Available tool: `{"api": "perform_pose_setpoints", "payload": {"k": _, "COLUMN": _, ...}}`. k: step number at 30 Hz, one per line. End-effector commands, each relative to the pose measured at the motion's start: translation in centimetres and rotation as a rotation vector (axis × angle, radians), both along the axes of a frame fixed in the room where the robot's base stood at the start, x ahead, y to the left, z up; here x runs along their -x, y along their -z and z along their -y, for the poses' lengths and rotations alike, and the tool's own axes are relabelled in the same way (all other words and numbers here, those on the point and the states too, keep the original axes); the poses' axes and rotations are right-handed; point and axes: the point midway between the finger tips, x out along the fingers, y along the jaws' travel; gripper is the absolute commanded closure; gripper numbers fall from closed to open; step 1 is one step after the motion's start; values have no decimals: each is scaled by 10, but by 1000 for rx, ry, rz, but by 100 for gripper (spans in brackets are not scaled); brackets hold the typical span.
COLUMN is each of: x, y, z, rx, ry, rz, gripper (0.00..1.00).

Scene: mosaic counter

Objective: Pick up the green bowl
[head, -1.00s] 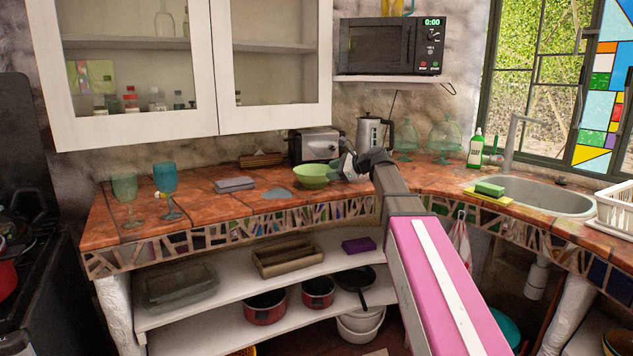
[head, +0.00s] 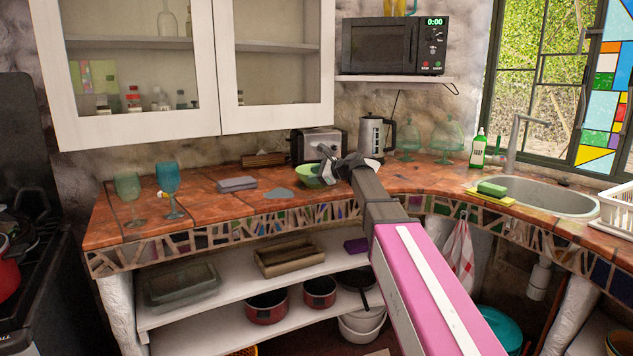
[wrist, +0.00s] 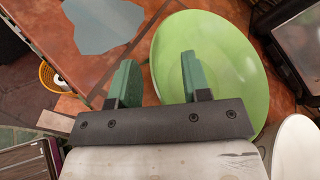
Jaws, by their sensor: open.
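The green bowl (head: 308,176) stands on the tiled counter in front of the toaster. In the wrist view the bowl (wrist: 235,62) fills the upper right. My gripper (head: 328,163) is over the bowl's right part in the head view and hides some of it. In the wrist view my gripper (wrist: 157,75) is open, with one finger over the inside of the bowl and the other outside its rim. The rim runs between the two fingers. Whether a finger touches the bowl cannot be told.
A toaster (head: 318,145) and a kettle (head: 373,138) stand behind the bowl. A grey-blue flat patch (head: 279,194) and a folded grey cloth (head: 237,184) lie to its left. Two blue-green glasses (head: 168,187) stand farther left.

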Motion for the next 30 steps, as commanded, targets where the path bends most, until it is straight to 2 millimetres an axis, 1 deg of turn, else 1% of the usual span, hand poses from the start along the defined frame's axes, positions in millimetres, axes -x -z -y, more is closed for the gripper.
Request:
{"api": "perform_pose_setpoints", "payload": {"k": 1, "x": 0, "y": 0, "z": 0, "rx": 0, "ry": 0, "rz": 0, "gripper": 63}}
{"api": "perform_pose_setpoints", "payload": {"k": 2, "x": 0, "y": 0, "z": 0, "rx": 0, "ry": 0, "rz": 0, "gripper": 73}}
{"api": "perform_pose_setpoints", "payload": {"k": 3, "x": 0, "y": 0, "z": 0, "rx": 0, "ry": 0, "rz": 0, "gripper": 86}}
{"api": "perform_pose_setpoints", "payload": {"k": 4, "x": 0, "y": 0, "z": 0, "rx": 0, "ry": 0, "rz": 0, "gripper": 95}}
{"api": "perform_pose_setpoints", "payload": {"k": 5, "x": 0, "y": 0, "z": 0, "rx": 0, "ry": 0, "rz": 0, "gripper": 100}}
{"api": "perform_pose_setpoints", "payload": {"k": 16, "x": 0, "y": 0, "z": 0, "rx": 0, "ry": 0, "rz": 0, "gripper": 100}}
{"api": "perform_pose_setpoints", "payload": {"k": 20, "x": 0, "y": -4, "z": 0, "rx": -1, "ry": 0, "rz": 0, "gripper": 100}}
{"api": "perform_pose_setpoints", "payload": {"k": 23, "x": 0, "y": -11, "z": 0, "rx": -1, "ry": 0, "rz": 2, "gripper": 100}}
{"api": "perform_pose_setpoints", "payload": {"k": 26, "x": 0, "y": -24, "z": 0, "rx": -1, "ry": 0, "rz": 3, "gripper": 100}}
{"api": "perform_pose_setpoints", "payload": {"k": 29, "x": -1, "y": -42, "z": 0, "rx": -1, "ry": -1, "rz": 3, "gripper": 100}}
{"api": "perform_pose_setpoints", "payload": {"k": 30, "x": 5, "y": -48, "z": -7, "rx": 0, "ry": -4, "rz": 4, "gripper": 100}}
